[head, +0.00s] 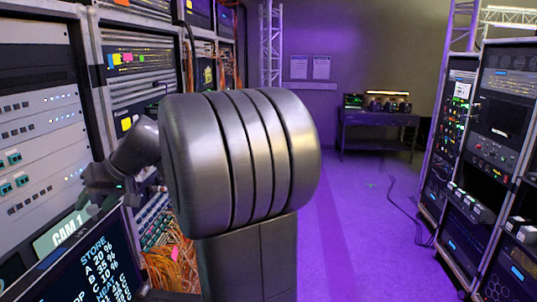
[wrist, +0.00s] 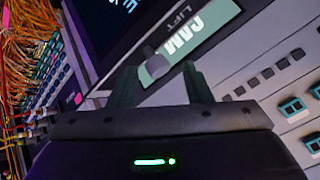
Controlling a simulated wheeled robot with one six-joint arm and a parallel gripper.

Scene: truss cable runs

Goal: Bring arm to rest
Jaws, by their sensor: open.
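My gripper (wrist: 158,80) is open, its two dark fingers pointing at a rack front in the wrist view. A small grey knob (wrist: 152,60) shows between the fingers, in front of a pale green CAM label (wrist: 182,45) and the word LIFT. I cannot tell whether the fingers touch it. In the head view, my arm's large grey joint fills the middle. My gripper (head: 98,188) is at the left there, close to the rack and above the CAM 1 label (head: 68,232); its fingertips are hard to make out.
A screen (head: 85,265) reading STORE is at lower left. Tall equipment racks (head: 40,110) line the left, with orange cables (head: 185,262) below. More racks (head: 490,130) stand at right. A table (head: 378,122) is at the back. The purple floor (head: 365,240) between is mostly clear, with one dark cable.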

